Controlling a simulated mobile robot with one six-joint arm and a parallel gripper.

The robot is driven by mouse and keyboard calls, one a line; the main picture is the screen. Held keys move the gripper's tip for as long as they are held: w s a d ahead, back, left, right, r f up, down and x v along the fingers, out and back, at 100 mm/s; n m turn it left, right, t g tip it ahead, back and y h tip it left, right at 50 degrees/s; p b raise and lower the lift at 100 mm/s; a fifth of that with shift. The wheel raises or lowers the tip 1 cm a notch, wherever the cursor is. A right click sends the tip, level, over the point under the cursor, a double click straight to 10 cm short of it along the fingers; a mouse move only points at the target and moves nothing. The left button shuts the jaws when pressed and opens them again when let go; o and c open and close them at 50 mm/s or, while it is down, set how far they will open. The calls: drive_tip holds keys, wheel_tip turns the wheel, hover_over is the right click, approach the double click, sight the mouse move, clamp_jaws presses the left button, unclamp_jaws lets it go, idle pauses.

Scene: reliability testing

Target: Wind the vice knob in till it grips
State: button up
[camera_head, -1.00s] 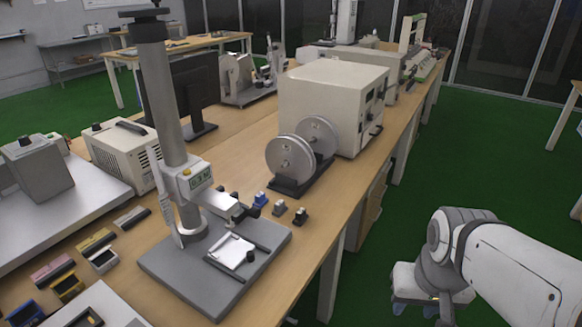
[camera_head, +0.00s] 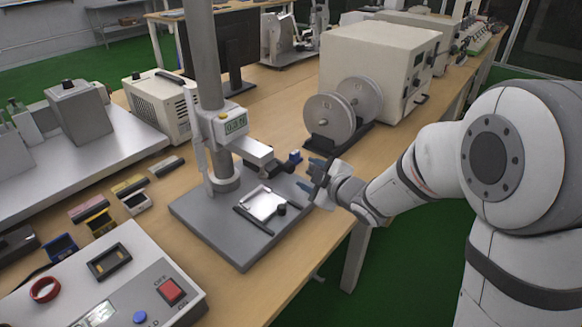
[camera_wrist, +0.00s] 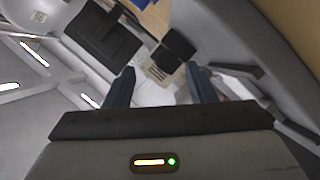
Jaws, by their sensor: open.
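The silver flat fixture (camera_head: 262,203) with dark side bars, which looks like the vice, lies on the grey base plate (camera_head: 215,228) of the column stand. A small black upright knob (camera_head: 282,209) stands at its right side. My gripper (camera_head: 309,176) is open, with blue fingertips pointing left at the right edge of the stand, up and to the right of the knob and apart from it. In the wrist view my two dark blue fingers (camera_wrist: 161,87) are spread. A dark block with a pale base (camera_wrist: 178,45) shows beyond the gap between them; I cannot tell what it is.
The stand's column (camera_head: 207,90) carries a gauge head (camera_head: 228,124) with an arm reaching right above the fixture. A twin-disc device (camera_head: 330,118) and large beige box (camera_head: 375,70) stand behind. A control box with a red switch (camera_head: 171,291) is at front left.

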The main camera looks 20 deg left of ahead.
sight(292, 169)
drive_tip(key=shift+s+a+f+n+y, duration=0.2)
drive_tip(key=shift+a+n+y, duration=0.1)
drive_tip(key=shift+a, duration=0.35)
drive_tip(key=shift+w+a+g, duration=0.15)
drive_tip(key=shift+a+g, duration=0.15)
drive_tip(key=shift+a, duration=0.05)
drive_tip(key=x, duration=0.7)
drive_tip(key=shift+b, duration=0.35)
drive_tip(key=shift+r, duration=0.1)
drive_tip(key=shift+c, duration=0.2)
